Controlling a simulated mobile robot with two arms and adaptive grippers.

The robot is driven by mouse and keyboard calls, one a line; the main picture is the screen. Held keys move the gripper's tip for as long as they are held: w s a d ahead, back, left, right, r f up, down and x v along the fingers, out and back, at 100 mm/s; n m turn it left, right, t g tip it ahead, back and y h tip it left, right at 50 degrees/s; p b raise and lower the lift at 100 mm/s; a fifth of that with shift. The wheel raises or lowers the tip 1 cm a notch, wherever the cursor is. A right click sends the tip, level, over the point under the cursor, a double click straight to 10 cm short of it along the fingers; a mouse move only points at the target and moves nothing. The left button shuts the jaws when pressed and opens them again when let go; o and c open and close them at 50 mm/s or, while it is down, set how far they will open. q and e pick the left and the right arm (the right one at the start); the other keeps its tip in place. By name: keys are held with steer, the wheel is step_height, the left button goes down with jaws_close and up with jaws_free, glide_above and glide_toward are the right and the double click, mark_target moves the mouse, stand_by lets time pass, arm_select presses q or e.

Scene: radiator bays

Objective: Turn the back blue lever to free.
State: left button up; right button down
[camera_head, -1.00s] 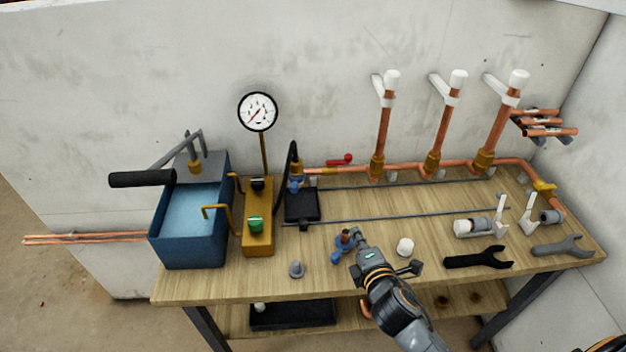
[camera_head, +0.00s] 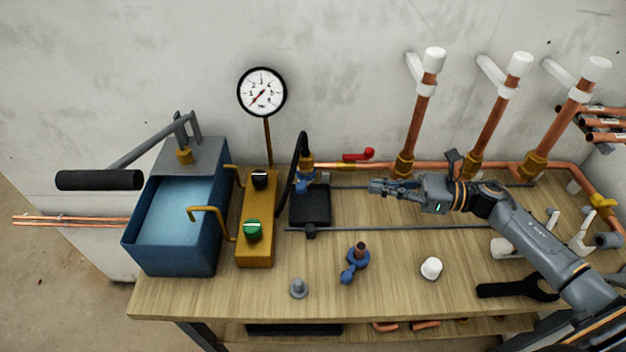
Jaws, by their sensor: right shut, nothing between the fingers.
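A second blue lever (camera_head: 347,276) belongs to the blue clamp (camera_head: 358,257) around a short copper stub, nearer the bench front. My right gripper (camera_head: 372,187) is shut and empty, pointing left above the bench. It is right of the back blue lever, with a clear gap between them. My left gripper is out of view.
A black hose (camera_head: 295,175) rises by the back fitting. A yellow block with knobs (camera_head: 256,240) and a blue water tank (camera_head: 173,250) stand left. The copper manifold with a red lever (camera_head: 360,154) runs along the wall. A white cap (camera_head: 431,268) and grey plug (camera_head: 298,288) stand in front.

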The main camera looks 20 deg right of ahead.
steer(key=n+g, duration=0.1)
steer(key=p, duration=0.6)
glide_toward(305, 176)
steer(key=s+a, duration=0.1)
steer(key=a, duration=0.6)
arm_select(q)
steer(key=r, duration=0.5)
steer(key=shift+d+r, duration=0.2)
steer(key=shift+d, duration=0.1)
arm_select(e)
steer(key=shift+s+a+r+n, duration=0.1)
steer(key=shift+s+r+n, duration=0.05)
steer(key=shift+r+n, duration=0.25)
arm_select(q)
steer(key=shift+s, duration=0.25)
